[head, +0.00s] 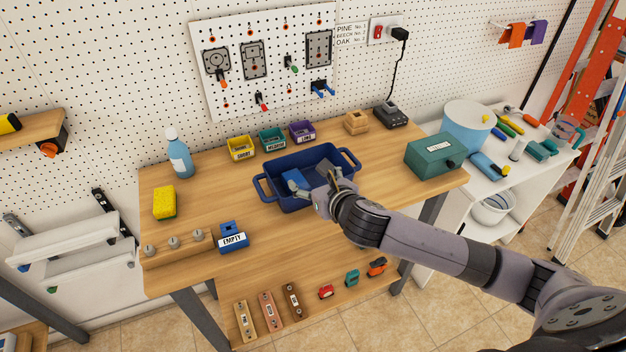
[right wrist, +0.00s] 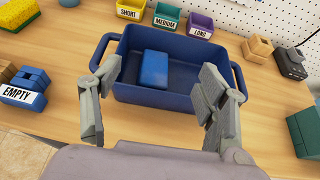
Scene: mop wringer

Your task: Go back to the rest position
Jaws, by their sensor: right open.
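My right gripper (head: 322,190) reaches in from the right over the front of the dark blue tub (head: 316,158) on the workbench. In the right wrist view its two fingers (right wrist: 158,105) stand wide apart, with nothing between them. A blue block (right wrist: 153,69) lies inside the tub, toward its left side; it also shows in the head view (head: 294,180). The fingers are apart from the block. My left gripper is in neither view.
A yellow sponge (head: 164,203), a spray bottle (head: 179,153) and a blue holder marked EMPTY (head: 232,238) stand left of the tub. Small bins (head: 272,140) stand behind it. A green box (head: 435,153) stands at right.

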